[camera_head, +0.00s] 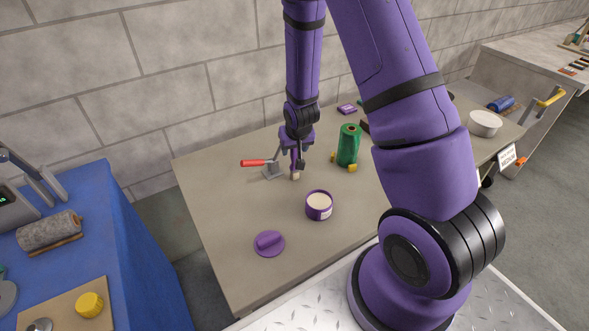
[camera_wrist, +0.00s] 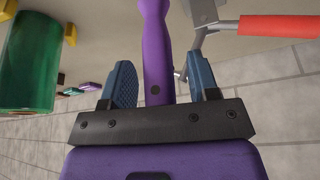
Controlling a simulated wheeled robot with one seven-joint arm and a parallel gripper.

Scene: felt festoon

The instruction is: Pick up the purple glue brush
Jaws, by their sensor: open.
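The purple glue brush (camera_wrist: 155,40) shows in the wrist view as a purple handle with a small dark hole near its end. Its handle end lies between the two blue finger pads of my gripper (camera_wrist: 163,82), which are open with a gap on each side. In the head view my gripper (camera_head: 297,156) points down over the grey-brown table. A pale piece (camera_head: 295,176) sits right below it at the tabletop; I cannot tell whether it is the bristles or a holder. The brush's lower part is hard to make out.
A green spool (camera_head: 348,145) with yellow pieces is to the right. A purple tub with cream contents (camera_head: 319,205) and a purple lid (camera_head: 268,243) lie in front.

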